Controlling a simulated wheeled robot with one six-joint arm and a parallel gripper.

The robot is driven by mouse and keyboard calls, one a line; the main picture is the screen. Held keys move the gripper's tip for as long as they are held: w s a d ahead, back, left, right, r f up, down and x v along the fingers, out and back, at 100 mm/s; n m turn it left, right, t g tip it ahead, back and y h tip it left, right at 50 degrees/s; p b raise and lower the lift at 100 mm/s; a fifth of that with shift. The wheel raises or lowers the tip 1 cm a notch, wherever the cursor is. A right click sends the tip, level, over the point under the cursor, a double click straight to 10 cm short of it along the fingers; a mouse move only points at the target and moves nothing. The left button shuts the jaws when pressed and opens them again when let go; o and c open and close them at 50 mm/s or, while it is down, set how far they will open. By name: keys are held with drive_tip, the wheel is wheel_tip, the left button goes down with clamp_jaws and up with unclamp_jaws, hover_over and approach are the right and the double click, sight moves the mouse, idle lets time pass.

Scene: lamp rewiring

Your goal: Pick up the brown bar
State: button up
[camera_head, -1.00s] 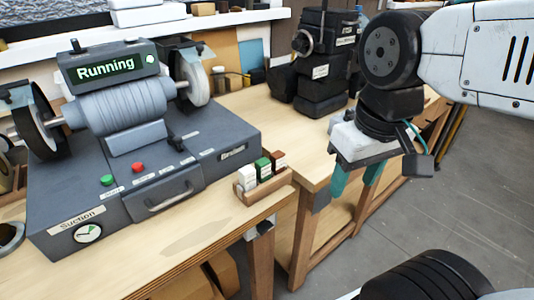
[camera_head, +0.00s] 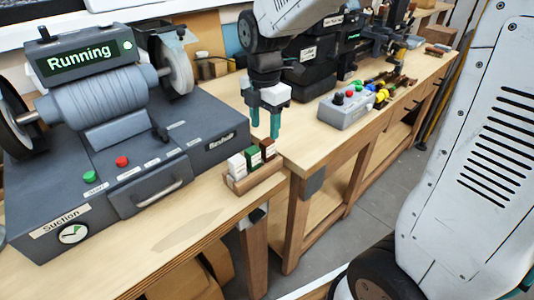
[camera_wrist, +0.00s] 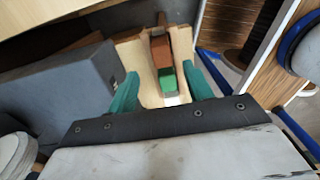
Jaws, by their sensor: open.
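The brown bar (camera_head: 267,146) stands at the back end of a small wooden holder (camera_head: 258,182) at the bench edge, behind a green bar (camera_head: 254,160) and a white bar (camera_head: 236,166). My gripper (camera_head: 265,128) is open and empty, with teal fingers pointing down just above the brown bar's end of the holder. In the wrist view the brown bar (camera_wrist: 160,49) shows beyond the green bar (camera_wrist: 168,82), between the line of my open fingers (camera_wrist: 162,88). I cannot tell exactly how far the fingertips are from the bar.
A grey bench grinder (camera_head: 115,115) marked Running, with its dark base, stands left of the holder. A grey box with coloured buttons (camera_head: 345,112) sits on the bench to the right. Dark machinery (camera_head: 305,62) stands behind my gripper. The bench in front of the grinder is clear.

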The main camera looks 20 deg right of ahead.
sight(267, 141)
drive_tip(key=f, duration=0.6)
drive_tip(key=shift+s+d+f, duration=0.15)
drive_tip(key=shift+d+f, duration=0.15)
drive_tip(key=shift+f, duration=0.05)
clamp_jaws()
